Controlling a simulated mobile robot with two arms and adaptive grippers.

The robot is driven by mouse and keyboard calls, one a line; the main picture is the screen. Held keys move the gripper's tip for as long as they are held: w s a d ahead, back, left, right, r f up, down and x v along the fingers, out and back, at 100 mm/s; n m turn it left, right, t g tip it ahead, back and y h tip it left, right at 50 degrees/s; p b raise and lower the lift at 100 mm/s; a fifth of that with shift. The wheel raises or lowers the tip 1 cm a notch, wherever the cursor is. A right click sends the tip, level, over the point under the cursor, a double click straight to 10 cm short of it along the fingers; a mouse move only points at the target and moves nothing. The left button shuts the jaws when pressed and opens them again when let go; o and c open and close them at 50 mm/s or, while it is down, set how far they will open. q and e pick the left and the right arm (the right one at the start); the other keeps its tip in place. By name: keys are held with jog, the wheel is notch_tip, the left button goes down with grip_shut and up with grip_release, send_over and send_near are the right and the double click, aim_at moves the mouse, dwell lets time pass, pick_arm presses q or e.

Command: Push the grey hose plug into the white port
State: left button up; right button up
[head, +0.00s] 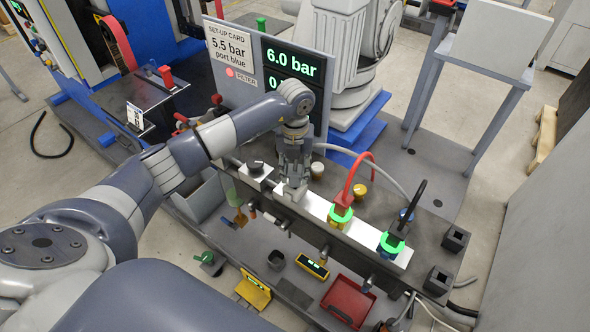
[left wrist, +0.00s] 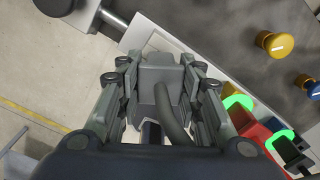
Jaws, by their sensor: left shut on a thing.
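My left gripper (head: 292,175) points down over the left part of the pale port rail (head: 316,206). In the left wrist view its fingers (left wrist: 160,95) are shut on the grey hose plug (left wrist: 160,74), with a dark grey hose (left wrist: 172,118) bending back from it. In the head view, the plug's pale lower part (head: 292,193) shows under the fingers, at the rail. The white port is hidden beneath the plug and gripper, so I cannot tell how deep the plug sits. My right gripper is out of view.
A red plug (head: 342,203) and a black plug (head: 392,240) stand on the rail to the right, with lit green rings. Yellow (head: 360,191) and blue (head: 406,214) knobs sit behind. A panel (head: 290,65) reads 6.0 bar. Below lie a red tray (head: 348,302) and a yellow meter (head: 312,266).

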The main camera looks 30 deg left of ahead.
pick_arm(q)
jog(key=shift+f+b, duration=0.35)
jog(key=shift+f, duration=0.15)
jog(key=shift+s, duration=0.1)
jog(key=o, duration=1.2)
